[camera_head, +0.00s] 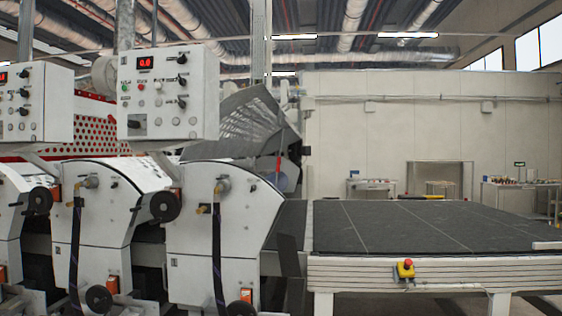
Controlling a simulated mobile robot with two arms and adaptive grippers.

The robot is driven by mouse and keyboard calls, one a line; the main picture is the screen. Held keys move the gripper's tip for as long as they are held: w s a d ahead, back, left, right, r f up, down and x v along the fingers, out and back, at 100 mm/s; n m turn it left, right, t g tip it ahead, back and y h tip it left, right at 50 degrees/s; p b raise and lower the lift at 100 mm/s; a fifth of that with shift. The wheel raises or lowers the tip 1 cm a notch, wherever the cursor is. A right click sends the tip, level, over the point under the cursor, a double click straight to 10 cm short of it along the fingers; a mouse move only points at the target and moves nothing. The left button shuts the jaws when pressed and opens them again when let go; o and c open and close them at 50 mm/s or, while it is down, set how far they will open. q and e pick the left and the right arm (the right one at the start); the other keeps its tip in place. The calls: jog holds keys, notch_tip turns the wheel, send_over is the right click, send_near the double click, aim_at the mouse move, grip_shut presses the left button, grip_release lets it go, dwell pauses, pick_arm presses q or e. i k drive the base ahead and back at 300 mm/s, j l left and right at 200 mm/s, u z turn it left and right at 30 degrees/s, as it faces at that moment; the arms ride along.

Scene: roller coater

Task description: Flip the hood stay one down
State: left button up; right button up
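A grey hood (248,118) with a ribbed, grated surface stands tilted up behind the white roller coater (215,235). A second stay cannot be made out. Neither of my grippers is in view.
Control boxes (168,92) with dials stand above the coater's units. Right of it, a dark-topped conveyor table (430,225) carries a red and yellow emergency stop (405,268) on its front edge. Small workbenches (515,190) stand by the back wall.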

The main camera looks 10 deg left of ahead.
aim_at(279, 160)
jog(key=i+l+z, duration=0.25)
jog(key=i+j+z, duration=0.1)
jog(key=i+z, duration=0.2)
jog(key=i, duration=0.2)
jog(key=i+u, duration=0.15)
jog(key=i, duration=0.5)
jog(key=i+l+u, duration=0.1)
jog(key=i, duration=0.5)
jog(key=i+j+u, duration=0.1)
jog(key=i, duration=0.5)
jog(key=i+j+u, duration=0.1)
jog(key=i, duration=0.5)
